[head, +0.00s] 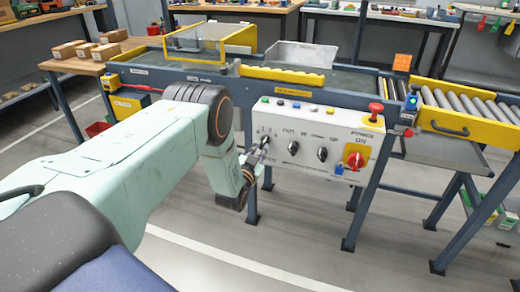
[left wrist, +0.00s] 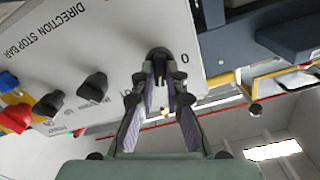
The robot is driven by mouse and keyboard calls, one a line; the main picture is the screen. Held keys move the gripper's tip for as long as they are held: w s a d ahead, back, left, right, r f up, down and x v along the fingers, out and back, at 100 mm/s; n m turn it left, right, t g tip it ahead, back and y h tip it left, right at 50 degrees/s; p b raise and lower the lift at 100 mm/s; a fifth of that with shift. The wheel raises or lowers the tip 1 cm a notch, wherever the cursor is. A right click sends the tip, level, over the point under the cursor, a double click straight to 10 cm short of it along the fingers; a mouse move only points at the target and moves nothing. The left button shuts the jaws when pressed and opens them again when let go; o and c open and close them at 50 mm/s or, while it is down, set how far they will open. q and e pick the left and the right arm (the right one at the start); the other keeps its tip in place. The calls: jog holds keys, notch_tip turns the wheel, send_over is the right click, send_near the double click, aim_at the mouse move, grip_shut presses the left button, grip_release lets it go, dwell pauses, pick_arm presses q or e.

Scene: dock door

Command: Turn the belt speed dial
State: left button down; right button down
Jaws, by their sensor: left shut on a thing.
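The white control panel (head: 310,135) hangs on the front of the conveyor frame; it also shows upside down in the left wrist view (left wrist: 110,35). The belt speed dial (left wrist: 158,52) appears to be the black knob at the panel's left end, with a "0" printed beside it. My left gripper (head: 262,146) is at this knob, its fingers (left wrist: 160,82) closed on the knob's two sides. The fingers hide much of the dial, so its pointer setting cannot be read. My right gripper is in neither view.
Two more black knobs (head: 293,148) (head: 322,154) sit right of the held one. A red rotary switch on yellow (head: 355,160) and a red mushroom button (head: 375,110) are at the panel's right end. Small coloured buttons line its top. Open floor (head: 290,235) lies below.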

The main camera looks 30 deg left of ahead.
pick_arm(q)
jog(key=shift+f, duration=0.1)
jog(key=c, duration=1.4)
grip_release()
jog(key=v, duration=1.2)
